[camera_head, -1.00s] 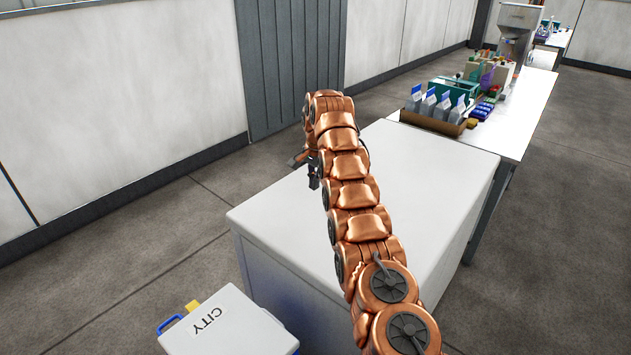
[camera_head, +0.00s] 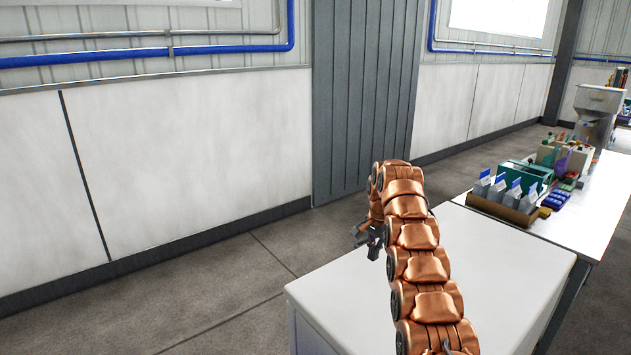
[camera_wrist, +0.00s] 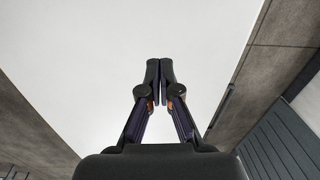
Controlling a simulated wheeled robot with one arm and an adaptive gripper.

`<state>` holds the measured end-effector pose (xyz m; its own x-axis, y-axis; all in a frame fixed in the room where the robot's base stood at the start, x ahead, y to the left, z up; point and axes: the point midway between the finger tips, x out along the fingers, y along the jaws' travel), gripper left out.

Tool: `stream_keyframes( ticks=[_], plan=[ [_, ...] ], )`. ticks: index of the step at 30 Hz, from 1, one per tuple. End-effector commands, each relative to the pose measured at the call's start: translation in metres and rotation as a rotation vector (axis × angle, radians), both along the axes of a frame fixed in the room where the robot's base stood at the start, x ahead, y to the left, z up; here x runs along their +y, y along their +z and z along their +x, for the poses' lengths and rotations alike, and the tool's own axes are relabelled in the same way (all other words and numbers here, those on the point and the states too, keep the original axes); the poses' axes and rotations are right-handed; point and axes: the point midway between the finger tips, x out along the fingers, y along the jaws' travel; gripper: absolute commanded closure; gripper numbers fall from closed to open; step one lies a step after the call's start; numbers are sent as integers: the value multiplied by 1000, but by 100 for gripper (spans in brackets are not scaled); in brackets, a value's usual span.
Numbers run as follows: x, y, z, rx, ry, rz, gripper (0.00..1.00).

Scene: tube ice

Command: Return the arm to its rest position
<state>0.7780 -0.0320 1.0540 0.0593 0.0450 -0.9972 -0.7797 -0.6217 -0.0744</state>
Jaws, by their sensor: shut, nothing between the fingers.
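My copper segmented arm reaches out over the white box-shaped counter (camera_head: 500,265) in the head view and bends down at its far end. My gripper (camera_head: 366,243) hangs at the left of that bend, partly hidden by the arm, near the counter's far left side. In the wrist view my gripper (camera_wrist: 160,65) has its two dark fingertips together, with nothing between them. Below it the white counter top (camera_wrist: 130,30) looks bare.
A long white table (camera_head: 590,220) extends back at the right. It bears a brown box of pouches (camera_head: 500,208), a teal rack (camera_head: 525,175), blue items (camera_head: 556,198) and a grey machine (camera_head: 597,105). A panelled wall (camera_head: 190,165) stands behind. Open floor (camera_head: 200,290) lies left of the counter.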

Motion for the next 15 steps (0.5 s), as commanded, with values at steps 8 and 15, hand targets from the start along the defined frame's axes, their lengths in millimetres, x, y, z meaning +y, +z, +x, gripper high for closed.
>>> stream_keyframes(
  ticks=[8, 15],
  plan=[
    [7, 42, -36, 24, 99, -3, 100],
    [12, 72, -75, 42, 186, -7, 100]
  ],
)
